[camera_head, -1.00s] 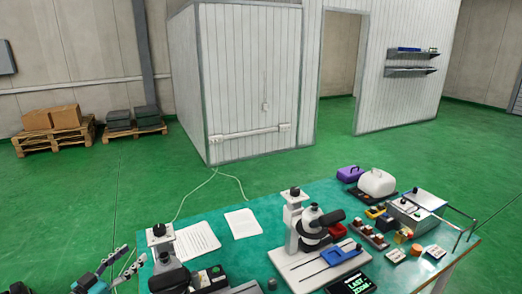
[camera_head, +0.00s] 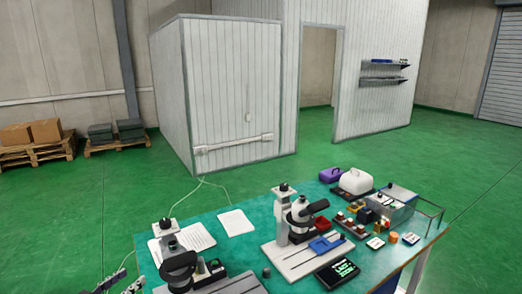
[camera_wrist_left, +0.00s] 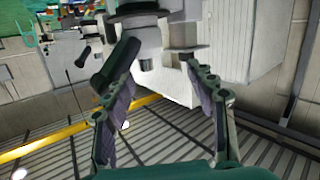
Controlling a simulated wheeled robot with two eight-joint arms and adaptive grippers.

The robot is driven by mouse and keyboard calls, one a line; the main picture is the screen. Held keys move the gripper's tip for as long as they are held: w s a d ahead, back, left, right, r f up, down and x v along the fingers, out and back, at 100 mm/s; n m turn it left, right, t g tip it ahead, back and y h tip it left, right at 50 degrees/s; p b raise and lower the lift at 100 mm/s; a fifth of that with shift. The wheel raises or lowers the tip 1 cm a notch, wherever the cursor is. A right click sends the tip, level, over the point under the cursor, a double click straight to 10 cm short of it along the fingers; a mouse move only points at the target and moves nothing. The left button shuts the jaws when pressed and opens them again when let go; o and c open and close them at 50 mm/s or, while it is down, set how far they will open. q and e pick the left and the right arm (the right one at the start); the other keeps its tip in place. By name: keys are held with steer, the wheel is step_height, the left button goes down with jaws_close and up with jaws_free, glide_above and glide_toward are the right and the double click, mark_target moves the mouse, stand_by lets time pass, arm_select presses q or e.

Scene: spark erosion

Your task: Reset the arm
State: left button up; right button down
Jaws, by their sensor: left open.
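My left gripper (camera_head: 121,283) shows only by its finger ends at the bottom left edge of the head view, left of the table's edge. In the left wrist view its two fingers (camera_wrist_left: 157,72) stand apart with nothing held between them. A grey and black microscope-like instrument (camera_head: 177,264) stands on the table just right of the gripper. The wrist view shows a grey and black device (camera_wrist_left: 115,62) beyond the fingers; whether they touch it I cannot tell. My right gripper is not in view.
The green-topped table (camera_head: 268,221) bears a second instrument (camera_head: 301,218), a black display (camera_head: 338,270), paper sheets (camera_head: 236,222), a white case (camera_head: 356,181) and a purple case (camera_head: 330,174). Pallets with boxes (camera_head: 32,133) stand by the wall. Green floor left of the table is clear.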

arm_select(q)
steer(key=s+d+f+n+g+y, duration=0.1)
steer(key=s+d+f+g, duration=0.15)
steer(key=d, duration=0.55)
steer(key=s+d+f+g, duration=0.2)
steer(key=s+d+g, duration=0.2)
steer(key=d, duration=0.4)
steer(key=s+d+f+n+y, duration=0.1)
steer(key=s+y, duration=0.1)
steer(key=s, duration=0.4)
steer(key=s+d+f+n+g+y+b, duration=0.1)
steer(key=s+d+y, duration=0.1)
steer(key=s, duration=0.4)
steer(key=shift+s+d+f+y, duration=0.15)
steer(key=shift+d+f+y, duration=0.1)
steer(key=shift+f+y, duration=0.15)
steer(key=shift+g, duration=0.25)
